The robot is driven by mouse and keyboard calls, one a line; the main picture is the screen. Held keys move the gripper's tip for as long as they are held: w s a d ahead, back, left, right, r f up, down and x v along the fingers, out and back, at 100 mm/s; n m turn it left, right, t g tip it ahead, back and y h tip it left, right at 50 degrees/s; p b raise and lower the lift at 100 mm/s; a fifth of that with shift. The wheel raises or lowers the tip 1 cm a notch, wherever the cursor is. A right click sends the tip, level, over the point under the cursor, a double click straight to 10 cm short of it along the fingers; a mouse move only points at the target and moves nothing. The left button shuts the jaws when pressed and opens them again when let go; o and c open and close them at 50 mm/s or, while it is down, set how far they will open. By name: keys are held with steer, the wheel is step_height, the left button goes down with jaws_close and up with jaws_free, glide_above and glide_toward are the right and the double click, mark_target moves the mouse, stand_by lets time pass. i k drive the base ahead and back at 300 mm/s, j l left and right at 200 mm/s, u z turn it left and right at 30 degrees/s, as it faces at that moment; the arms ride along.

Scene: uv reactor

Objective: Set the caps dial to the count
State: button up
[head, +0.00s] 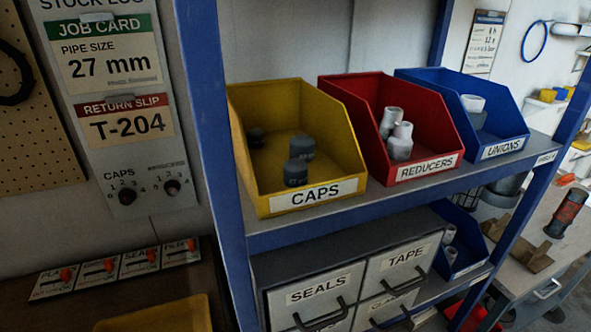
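The caps dial (127,196) is a small dark knob low on the grey stock log board (158,152) at the left. "CAPS" and small numbers are printed around it. Its pointer is too small to read. The yellow caps bin (315,197) stands on the shelf, with a white "CAPS" label on its front. The front wall may hide part of the floor. My gripper is not in view.
A second dial (171,187) sits right of the caps dial. A blue shelf post (208,130) stands between board and bins. A red reducers bin (420,165) and a blue unions bin (500,145) stand further right. Drawers (322,290) sit below; orange-handled switches (110,265) lie under the board.

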mark_target(127, 197)
steer(key=i+j+u, duration=0.2)
steer(key=j, duration=0.25)
steer(key=j+u, duration=0.2)
steer(key=j, duration=0.25)
steer(key=i+j+u, duration=0.2)
steer(key=j, duration=0.2)
